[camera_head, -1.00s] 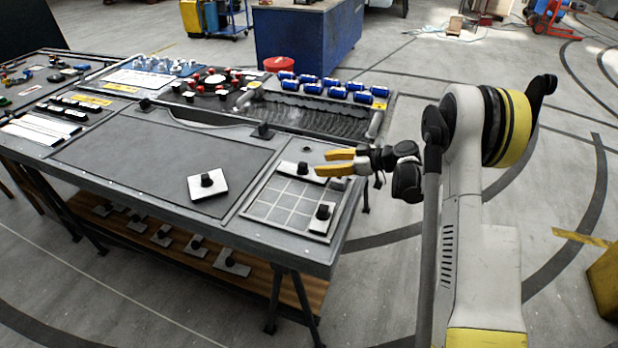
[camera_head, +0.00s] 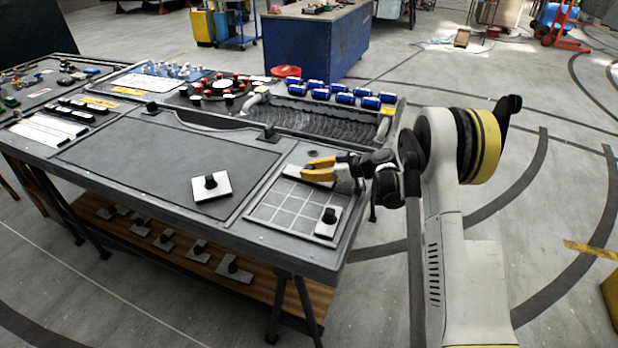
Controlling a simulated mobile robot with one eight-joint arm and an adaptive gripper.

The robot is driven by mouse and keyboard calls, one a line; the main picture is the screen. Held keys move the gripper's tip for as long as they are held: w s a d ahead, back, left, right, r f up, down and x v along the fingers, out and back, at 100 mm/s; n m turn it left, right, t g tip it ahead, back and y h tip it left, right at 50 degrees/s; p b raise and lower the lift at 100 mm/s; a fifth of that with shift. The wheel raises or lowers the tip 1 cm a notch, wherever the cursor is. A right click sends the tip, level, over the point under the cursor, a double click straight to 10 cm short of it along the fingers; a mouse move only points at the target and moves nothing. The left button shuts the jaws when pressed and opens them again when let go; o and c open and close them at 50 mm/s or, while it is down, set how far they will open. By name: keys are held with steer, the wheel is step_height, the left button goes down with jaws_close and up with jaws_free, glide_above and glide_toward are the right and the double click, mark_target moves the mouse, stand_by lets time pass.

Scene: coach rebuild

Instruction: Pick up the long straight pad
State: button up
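The grid tray (camera_head: 273,216) at the right of the table holds two pale pads with black knobs. One pad (camera_head: 289,171) lies along its far edge and looks long and straight, but my gripper partly covers it. The other pad (camera_head: 323,231) lies at the tray's near right corner. My gripper (camera_head: 305,168), with yellow-orange fingers, reaches in from the right, low over the far pad. Its fingers are apart. The far pad's knob is hidden at or between the fingertips, and I cannot tell whether they touch it.
A square pad with a knob (camera_head: 224,191) lies on the dark panel (camera_head: 150,160) left of the tray. Several pads rest on the wooden shelf (camera_head: 262,290) below. Floor right of the table is open.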

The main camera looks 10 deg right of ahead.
jaws_close()
steer(key=shift+r, duration=0.1)
